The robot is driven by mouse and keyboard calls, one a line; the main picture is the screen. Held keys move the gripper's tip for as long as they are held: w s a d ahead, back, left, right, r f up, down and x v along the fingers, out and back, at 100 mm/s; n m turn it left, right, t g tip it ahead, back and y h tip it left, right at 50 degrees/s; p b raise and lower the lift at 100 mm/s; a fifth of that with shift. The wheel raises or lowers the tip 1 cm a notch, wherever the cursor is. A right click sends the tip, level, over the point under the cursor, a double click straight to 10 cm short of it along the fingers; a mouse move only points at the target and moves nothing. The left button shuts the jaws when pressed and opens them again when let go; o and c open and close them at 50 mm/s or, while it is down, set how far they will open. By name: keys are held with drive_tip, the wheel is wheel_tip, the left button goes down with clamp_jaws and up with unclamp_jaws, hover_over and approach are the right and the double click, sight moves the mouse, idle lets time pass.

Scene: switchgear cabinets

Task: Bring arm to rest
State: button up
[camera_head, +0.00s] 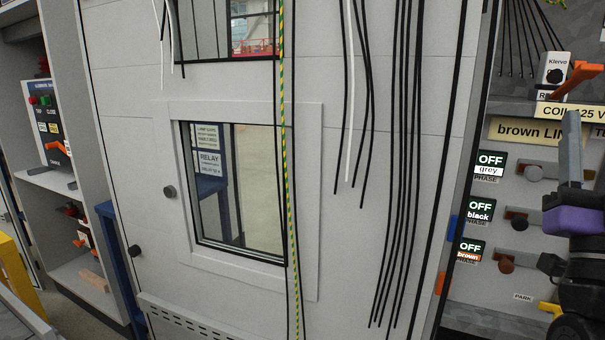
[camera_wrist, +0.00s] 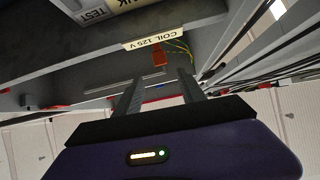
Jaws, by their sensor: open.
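My gripper (camera_wrist: 158,95) shows in the wrist view with its two grey fingers apart and nothing between them. Beyond the fingertips are an orange part (camera_wrist: 159,54) and a label reading "COIL 125 V" (camera_wrist: 155,38), which appears upside down. In the head view my gripper (camera_head: 572,150) is at the right edge, partly cut off by the frame, in front of the control panel. Its purple body covers part of the panel.
The panel holds a Klervo switch (camera_head: 555,68), an orange handle (camera_head: 577,82) and "OFF" signs for grey (camera_head: 490,163), black (camera_head: 480,208) and brown (camera_head: 469,249). A grey cabinet door with a window (camera_head: 240,185) fills the middle. Black cables (camera_head: 405,150) hang before it.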

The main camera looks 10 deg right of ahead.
drive_tip(key=s+a+f+n+y, duration=0.2)
drive_tip(key=a+f+y, duration=0.2)
drive_tip(key=f, duration=0.4)
drive_tip(key=s+a+f+n+y, duration=0.1)
drive_tip(key=a+f+n+y, duration=0.3)
drive_tip(key=f, duration=0.5)
drive_tip(key=s+a+f+n+y, duration=0.1)
drive_tip(key=s+a+f+y, duration=0.1)
drive_tip(key=a+f+y, duration=0.45)
drive_tip(key=s+a+f+g+y, duration=0.1)
drive_tip(key=s+a+f+g, duration=0.3)
drive_tip(key=s+f, duration=0.7)
drive_tip(key=s+a+f+g+y, duration=0.1)
drive_tip(key=s+a+f+g, duration=0.3)
drive_tip(key=s+f, duration=0.65)
wheel_tip(320, 180, up, 16)
drive_tip(key=s+g+p, duration=0.1)
drive_tip(key=p, duration=1.4)
drive_tip(key=shift+s+d+p, duration=0.25)
drive_tip(key=shift+d+p, duration=0.05)
drive_tip(key=shift+p, duration=0.05)
